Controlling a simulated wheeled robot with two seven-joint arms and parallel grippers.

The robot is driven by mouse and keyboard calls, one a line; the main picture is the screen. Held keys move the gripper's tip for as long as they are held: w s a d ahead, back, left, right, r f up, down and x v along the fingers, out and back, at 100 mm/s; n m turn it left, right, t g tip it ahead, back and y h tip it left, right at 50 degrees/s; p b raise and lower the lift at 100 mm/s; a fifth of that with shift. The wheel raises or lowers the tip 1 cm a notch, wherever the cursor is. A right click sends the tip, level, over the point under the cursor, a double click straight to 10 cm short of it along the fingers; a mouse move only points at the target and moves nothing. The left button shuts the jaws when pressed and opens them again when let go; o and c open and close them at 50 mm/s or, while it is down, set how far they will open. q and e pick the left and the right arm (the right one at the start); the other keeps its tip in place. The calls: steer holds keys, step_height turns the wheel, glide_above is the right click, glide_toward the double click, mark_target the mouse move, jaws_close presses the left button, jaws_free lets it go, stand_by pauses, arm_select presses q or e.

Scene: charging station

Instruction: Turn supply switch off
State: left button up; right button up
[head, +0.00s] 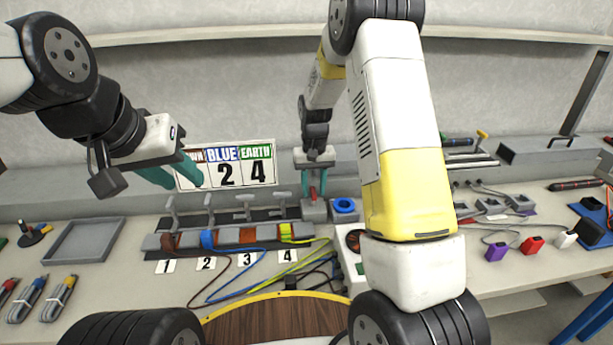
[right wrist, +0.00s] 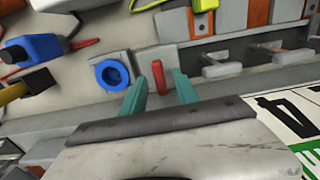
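The likely supply switch is a small red lever on a grey box (head: 314,211) beside a blue round socket (head: 344,205). In the right wrist view the red lever (right wrist: 158,77) stands on its grey plate, with the blue socket (right wrist: 112,73) to its left. My right gripper (head: 314,190) is at the switch, pointing down in the head view. Its teal fingers (right wrist: 158,85) are apart, one on each side of the lever, with gaps showing. My left gripper (head: 176,176) is open and empty in front of the number sign.
A sign reading BLUE and EARTH (head: 228,165) stands behind a terminal block (head: 238,236) with several clamp levers and coloured wires. A grey tray (head: 84,241) lies at the left. Coloured plugs (head: 532,245) lie at the right. My right arm covers the bench's middle right.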

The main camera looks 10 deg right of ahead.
mark_target(313, 191)
steer(key=shift+r, duration=0.1)
step_height(313, 191, up, 8)
steer(key=shift+f, duration=0.2)
stand_by(0.4)
steer(key=s+d+r+t+y, duration=0.1)
steer(key=s+r+t, duration=0.1)
steer(key=s+r, duration=0.55)
steer(key=s+r+t, duration=0.1)
steer(key=s+r, duration=0.2)
steer(key=s, duration=0.3)
steer(key=s+r+t, duration=0.1)
steer(key=s+r, duration=0.2)
steer(key=s, duration=0.4)
steer(key=s+d+r+t+y, duration=0.1)
steer(key=s+r+t, duration=0.1)
steer(key=s, duration=0.5)
steer(key=shift+r, duration=0.9)
